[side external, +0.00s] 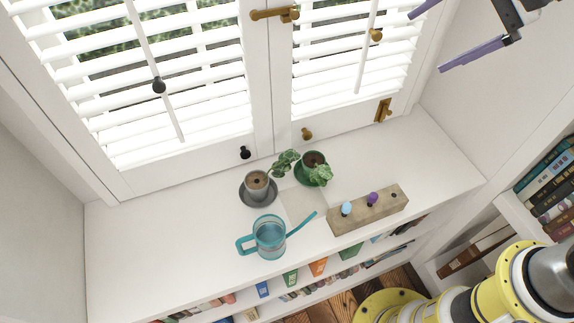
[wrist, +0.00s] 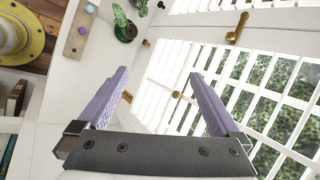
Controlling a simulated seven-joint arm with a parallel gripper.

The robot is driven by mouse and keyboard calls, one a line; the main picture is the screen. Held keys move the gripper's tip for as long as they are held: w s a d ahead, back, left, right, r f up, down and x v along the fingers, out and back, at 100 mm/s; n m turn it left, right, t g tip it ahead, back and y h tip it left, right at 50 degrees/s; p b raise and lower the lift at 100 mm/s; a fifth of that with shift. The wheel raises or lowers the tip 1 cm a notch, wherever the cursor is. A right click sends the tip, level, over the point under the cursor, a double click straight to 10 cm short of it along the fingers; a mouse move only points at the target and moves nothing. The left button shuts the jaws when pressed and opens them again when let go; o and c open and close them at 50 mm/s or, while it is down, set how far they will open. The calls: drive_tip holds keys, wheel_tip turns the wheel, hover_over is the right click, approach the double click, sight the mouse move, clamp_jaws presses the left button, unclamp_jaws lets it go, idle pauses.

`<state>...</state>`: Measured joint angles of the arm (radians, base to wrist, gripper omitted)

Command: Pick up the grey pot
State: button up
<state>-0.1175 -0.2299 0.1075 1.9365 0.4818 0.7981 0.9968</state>
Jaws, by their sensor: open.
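The grey pot (side external: 257,187) stands upright on a dark grey saucer (side external: 244,197) on the white counter, in the side external view. Dark soil shows inside it. Green leaves (side external: 285,162) hang between it and the green pot (side external: 301,173) to its right; I cannot tell which pot they grow from. My gripper (side external: 426,42), with purple fingers, is high at the upper right, far from the grey pot. In the wrist view my gripper (wrist: 158,75) is open with nothing between its fingers. The grey pot cannot be made out there, but the green pot (wrist: 126,31) shows near the top.
A wooden block (side external: 368,209) with blue and purple knobs lies to the right. Shuttered windows (side external: 170,80) with brass and black knobs rise behind. The counter's left is clear.

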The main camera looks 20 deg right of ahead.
drive_tip(key=w+a+f+m+g+y, duration=0.2)
drive_tip(key=w+a+f+m, duration=0.3)
drive_tip(key=w+a, duration=0.4)
drive_tip(key=g, duration=0.4)
approach(255, 184)
drive_tip(key=shift+w+d+x, duration=0.15)
drive_tip(key=shift+x, duration=2.3)
drive_tip(key=shift+w+d+x, duration=0.1)
drive_tip(key=shift+w+x, duration=0.1)
drive_tip(key=shift+x, duration=2.25)
drive_tip(key=shift+f, duration=0.2)
drive_tip(key=shift+c, duration=0.3)
